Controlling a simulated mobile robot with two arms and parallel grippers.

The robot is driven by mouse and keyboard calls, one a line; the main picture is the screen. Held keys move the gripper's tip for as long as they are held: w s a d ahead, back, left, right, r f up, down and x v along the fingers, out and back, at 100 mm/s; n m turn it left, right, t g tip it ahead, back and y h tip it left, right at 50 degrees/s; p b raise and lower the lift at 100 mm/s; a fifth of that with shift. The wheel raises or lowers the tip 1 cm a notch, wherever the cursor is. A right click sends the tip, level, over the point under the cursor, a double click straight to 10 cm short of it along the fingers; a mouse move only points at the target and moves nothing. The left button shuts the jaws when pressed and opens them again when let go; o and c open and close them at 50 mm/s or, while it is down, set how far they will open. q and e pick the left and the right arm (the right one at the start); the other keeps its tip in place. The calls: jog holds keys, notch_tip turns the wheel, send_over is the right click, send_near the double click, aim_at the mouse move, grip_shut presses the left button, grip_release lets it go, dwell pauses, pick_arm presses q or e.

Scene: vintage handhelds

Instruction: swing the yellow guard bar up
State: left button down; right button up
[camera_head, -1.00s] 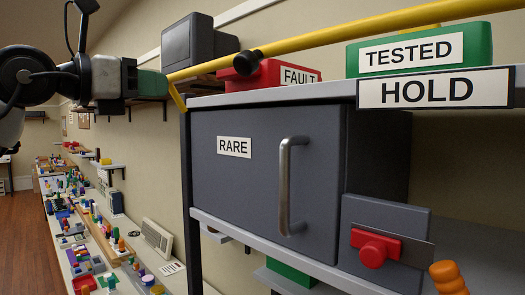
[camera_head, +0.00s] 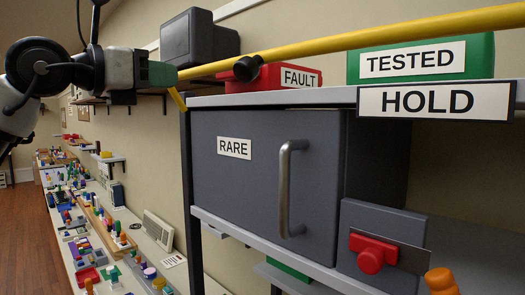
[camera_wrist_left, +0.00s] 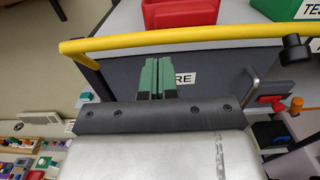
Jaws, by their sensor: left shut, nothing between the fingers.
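The yellow guard bar (camera_head: 340,43) runs across the front of the shelf unit, level with the top shelf's boxes. Its left end bends down at the unit's left edge. A black knob (camera_head: 247,68) sits on it. My left gripper (camera_head: 176,75) is shut and empty at the bar's left end. In the left wrist view its green fingers (camera_wrist_left: 158,62) are together just below the yellow bar (camera_wrist_left: 190,35) in the picture. I cannot tell whether they touch it. My right gripper is not in view.
Behind the bar are a red FAULT box (camera_head: 275,80) and a green TESTED box (camera_head: 475,55) on the top shelf. Below are a grey RARE cabinet door (camera_head: 230,185) with a handle (camera_head: 285,190) and a red knob (camera_head: 370,258). A cluttered bench (camera_head: 85,235) stands at left.

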aim_at(194, 69)
pick_arm(q)
jog(key=shift+w, duration=0.1)
jog(key=shift+w+d+r+p, duration=0.35)
jog(key=shift+w+d+p, duration=0.15)
jog(key=shift+d+p, duration=0.1)
jog(key=shift+w+d+r+p, duration=0.15)
jog(key=shift+w+d+p, duration=0.15)
jog(key=shift+w+d, duration=0.2)
jog(key=shift+w+d+r+p, duration=0.3)
jog(key=shift+w+p, duration=0.05)
jog(key=shift+p, duration=0.05)
jog(key=shift+d+r, duration=0.1)
